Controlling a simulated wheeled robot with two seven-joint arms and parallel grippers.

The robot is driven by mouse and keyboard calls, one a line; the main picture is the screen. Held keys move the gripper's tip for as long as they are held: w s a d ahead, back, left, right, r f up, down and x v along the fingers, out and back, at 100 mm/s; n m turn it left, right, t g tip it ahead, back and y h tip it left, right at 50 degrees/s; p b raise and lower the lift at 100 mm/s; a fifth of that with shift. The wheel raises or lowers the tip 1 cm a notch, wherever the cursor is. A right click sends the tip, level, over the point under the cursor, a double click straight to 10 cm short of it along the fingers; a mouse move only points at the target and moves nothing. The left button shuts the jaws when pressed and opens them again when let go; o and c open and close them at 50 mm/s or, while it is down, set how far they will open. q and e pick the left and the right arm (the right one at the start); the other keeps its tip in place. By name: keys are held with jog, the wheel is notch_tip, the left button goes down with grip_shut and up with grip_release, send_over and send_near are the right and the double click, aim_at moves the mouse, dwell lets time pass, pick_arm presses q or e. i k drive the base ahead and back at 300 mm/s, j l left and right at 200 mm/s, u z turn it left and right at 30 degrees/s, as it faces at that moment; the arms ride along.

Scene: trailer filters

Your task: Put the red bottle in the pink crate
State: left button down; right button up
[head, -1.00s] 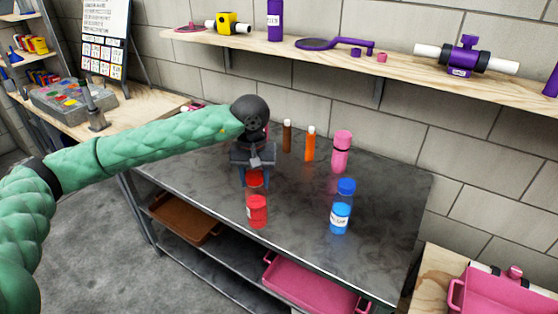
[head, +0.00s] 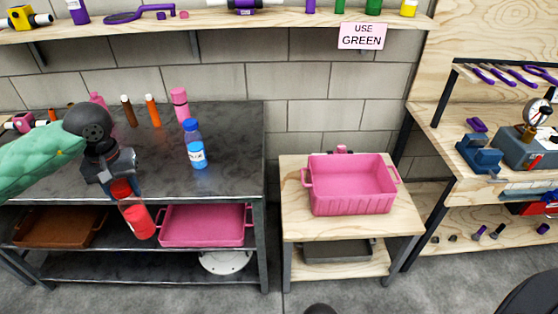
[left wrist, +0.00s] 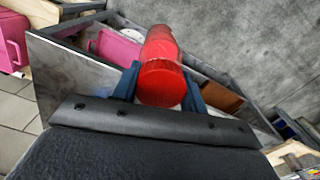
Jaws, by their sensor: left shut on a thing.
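My left gripper (head: 122,190) is shut on the red bottle (head: 138,221) near its cap. The bottle is tilted and hangs at the front edge of the dark metal table, in front of the lower shelf. In the left wrist view the red bottle (left wrist: 161,80) sits between the blue fingers, cap toward the camera. The pink crate (head: 352,188) stands empty on a small wooden table to the right, well apart from the bottle. It also shows at the left edge of the left wrist view (left wrist: 12,42). My right gripper is not in view.
A blue bottle (head: 195,145) and a pink bottle (head: 179,104) stand on the metal table (head: 235,150). A pink tray (head: 205,241) and a brown tray (head: 58,242) lie on its shelf. A gap separates it from the wooden table (head: 298,226). A workbench stands at right.

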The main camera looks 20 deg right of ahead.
aim_at(361, 192)
jog(key=l+z, duration=0.1)
jog(key=z, duration=0.4)
jog(key=i+z, duration=0.1)
jog(key=z, duration=0.4)
jog(key=i+z, duration=0.1)
jog(key=z, duration=0.4)
jog(key=i+z, duration=0.15)
jog(key=i, duration=0.65)
